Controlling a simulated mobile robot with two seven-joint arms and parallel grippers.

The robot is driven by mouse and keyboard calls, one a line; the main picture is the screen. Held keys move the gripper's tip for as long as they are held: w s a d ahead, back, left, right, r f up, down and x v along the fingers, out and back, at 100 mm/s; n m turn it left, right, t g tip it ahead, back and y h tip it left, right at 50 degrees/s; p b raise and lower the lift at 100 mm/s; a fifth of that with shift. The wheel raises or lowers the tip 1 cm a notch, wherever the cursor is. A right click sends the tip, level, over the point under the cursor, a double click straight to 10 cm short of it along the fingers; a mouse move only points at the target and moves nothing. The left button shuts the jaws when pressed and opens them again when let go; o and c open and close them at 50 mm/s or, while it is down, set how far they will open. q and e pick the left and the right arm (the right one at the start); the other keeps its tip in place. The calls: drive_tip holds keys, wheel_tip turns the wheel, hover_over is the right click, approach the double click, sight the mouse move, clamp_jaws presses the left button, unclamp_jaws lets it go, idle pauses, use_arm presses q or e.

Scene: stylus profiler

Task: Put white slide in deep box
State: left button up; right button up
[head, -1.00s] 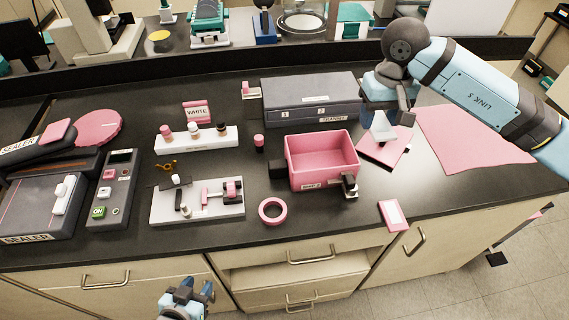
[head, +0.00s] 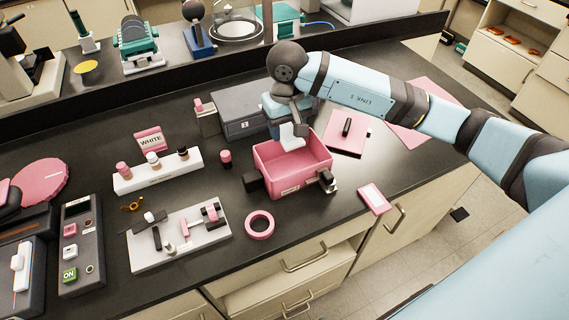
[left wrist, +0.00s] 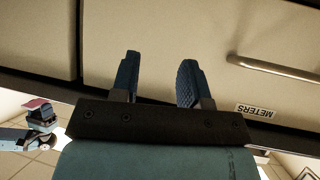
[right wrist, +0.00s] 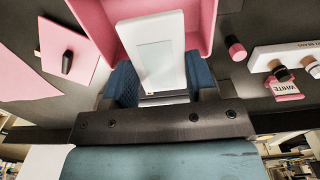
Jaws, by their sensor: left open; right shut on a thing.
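The white slide (right wrist: 155,52) is a flat white plate with a paler square window. My right gripper (right wrist: 155,88) is shut on its near end. In the head view the white slide (head: 293,136) is over the far side of the pink deep box (head: 292,181). The box is open-topped, with a small label on its front. In the right wrist view the slide's far end overlaps the box (right wrist: 204,22); whether it touches the box I cannot tell. My left gripper (left wrist: 160,80) is open and empty, facing the drawer fronts.
A grey drawer unit (head: 237,108) stands behind the box. Right of the box lie a pink square pad (head: 345,145) with a dark-handled item and a pink-framed card (head: 374,198). A pink ring (head: 260,225) and a white tool tray (head: 180,235) lie left and in front.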

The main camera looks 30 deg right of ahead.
sight(286, 172)
wheel_tip(286, 172, down, 13)
drive_tip(key=shift+f+p, duration=0.15)
drive_tip(key=shift+p, duration=0.6)
drive_tip(key=shift+f, duration=0.1)
drive_tip(key=shift+f, duration=0.1)
drive_tip(key=o, duration=1.3)
